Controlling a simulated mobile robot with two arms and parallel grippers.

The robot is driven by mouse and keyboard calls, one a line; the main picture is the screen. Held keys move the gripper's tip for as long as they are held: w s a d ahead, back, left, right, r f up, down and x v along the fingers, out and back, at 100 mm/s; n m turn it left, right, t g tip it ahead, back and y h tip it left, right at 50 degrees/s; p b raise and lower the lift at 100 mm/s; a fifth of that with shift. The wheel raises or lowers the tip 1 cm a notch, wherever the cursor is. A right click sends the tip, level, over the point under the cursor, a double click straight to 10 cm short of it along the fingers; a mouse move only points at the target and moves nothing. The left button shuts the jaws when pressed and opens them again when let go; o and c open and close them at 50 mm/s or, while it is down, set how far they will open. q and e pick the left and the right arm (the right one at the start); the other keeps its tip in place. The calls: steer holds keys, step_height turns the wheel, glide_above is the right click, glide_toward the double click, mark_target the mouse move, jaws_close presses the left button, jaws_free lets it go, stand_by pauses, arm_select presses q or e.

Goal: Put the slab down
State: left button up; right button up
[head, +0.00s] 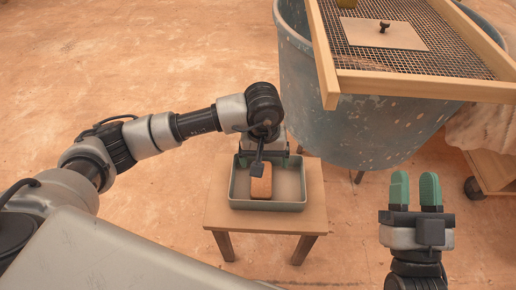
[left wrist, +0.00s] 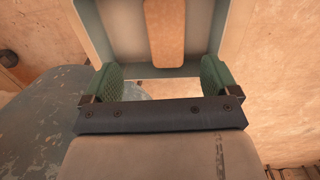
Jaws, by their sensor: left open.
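A tan-brown slab-like block (head: 261,183) lies flat in a grey-green tray (head: 266,205) on a small wooden stool. My left gripper (head: 264,160) is open over the back part of the tray, and its wrist partly hides the block. In the left wrist view its green fingers stand apart with nothing between them, and the block (left wrist: 165,35) lies beyond the fingertips. Whether the fingers touch the tray is unclear. My right gripper (head: 415,180) points away from me at the right, holding nothing visible; a narrow gap shows between its green fingers.
A worn blue tub (head: 360,125) stands behind and right of the stool (head: 226,218). A wood-framed mesh screen (head: 440,86) lies across it, bearing a beige plate (head: 375,36) with a dark knob. A wheeled wooden cart (head: 492,170) stands far right. The floor at left is clear.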

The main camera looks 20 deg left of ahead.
arm_select(q)
steer(key=s+d+r+n+g+h, duration=0.2)
steer(key=s+d+h, duration=0.3)
steer(key=s+d, duration=0.15)
steer(key=s+d+r+n+g+h, duration=0.25)
steer(key=s+d+h, duration=0.2)
steer(key=d, duration=0.25)
steer(key=s+d+r+n+g+h, duration=0.25)
steer(key=s+r+n+h, duration=0.25)
steer(key=r+n+h, duration=0.3)
steer(key=w+a+r+n+t+h, duration=0.25)
steer(key=a+r+n+t, duration=0.2)
steer(key=n+t, duration=0.7)
steer(key=w+a+r+n+t+h, duration=0.25)
steer(key=r+n+t+h, duration=0.2)
steer(key=n+t, duration=0.65)
steer(key=w+a+f+n+t+y, duration=0.1)
steer(key=a+f+n+t+y, duration=0.1)
steer(key=n+y, duration=0.4)
steer(key=a+f+n+t+y, duration=0.1)
steer(key=a+n+t+y, duration=0.2)
steer(key=n, duration=1.1)
steer(key=w+a+f+n+t+y, duration=0.1)
steer(key=a+f+n+t+y, duration=0.1)
steer(key=a+n+y, duration=0.4)
steer(key=n+y, duration=0.4)
steer(key=shift+w+f+n, duration=0.35)
steer(key=shift+n, duration=0.05)
